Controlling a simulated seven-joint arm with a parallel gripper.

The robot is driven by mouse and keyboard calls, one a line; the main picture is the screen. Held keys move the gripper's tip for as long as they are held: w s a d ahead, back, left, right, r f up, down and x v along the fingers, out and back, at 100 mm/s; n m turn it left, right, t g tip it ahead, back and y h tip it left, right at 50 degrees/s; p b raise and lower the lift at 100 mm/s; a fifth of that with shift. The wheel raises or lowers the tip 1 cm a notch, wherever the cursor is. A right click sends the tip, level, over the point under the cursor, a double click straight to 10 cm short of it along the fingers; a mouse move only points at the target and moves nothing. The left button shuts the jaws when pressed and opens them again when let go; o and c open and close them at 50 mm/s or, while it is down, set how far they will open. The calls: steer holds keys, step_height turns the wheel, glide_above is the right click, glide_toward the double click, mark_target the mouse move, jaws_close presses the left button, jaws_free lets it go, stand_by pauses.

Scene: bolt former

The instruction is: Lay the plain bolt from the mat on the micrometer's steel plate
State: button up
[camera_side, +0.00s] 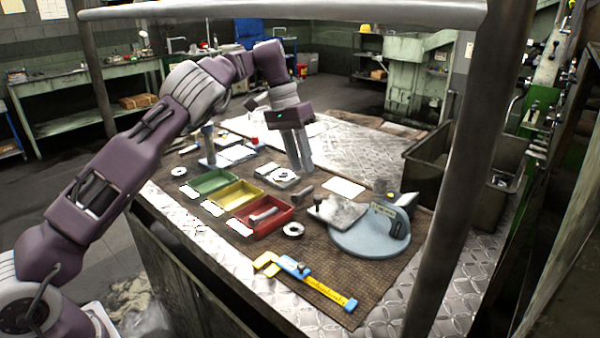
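A plain grey bolt (304,194) lies on the brown mat (385,284), just right of the red tray. My gripper (301,170) points down above the mat, a little behind the bolt in this view and apart from it. Its two fingers look close together, with nothing clearly between them; the gap is too small to judge. The micrometer (367,238) has a round blue-grey base at the right of the mat. Its steel plate (338,211) is a pale grey slab on the left of the base, with no bolt visible lying on it.
Green (207,183), yellow (232,195) and red (284,214) trays stand left of the bolt; the red one holds another bolt (264,214). A ring (293,230) and yellow-blue caliper (305,280) lie in front. A dark crate (428,162) stands at right.

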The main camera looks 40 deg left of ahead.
mark_target(304, 193)
steer(key=w+a+f+y, duration=0.1)
steer(key=f, duration=0.1)
steer(key=w+a+f+y, duration=0.1)
steer(key=f, duration=0.1)
steer(key=w+a+f+n+y, duration=0.1)
steer(key=shift+f+g+y, duration=0.3)
steer(key=shift+f, duration=2.55)
steer(key=shift+c, duration=0.5)
jaws_close()
steer(key=shift+r, duration=1.8)
steer(key=shift+r, duration=0.1)
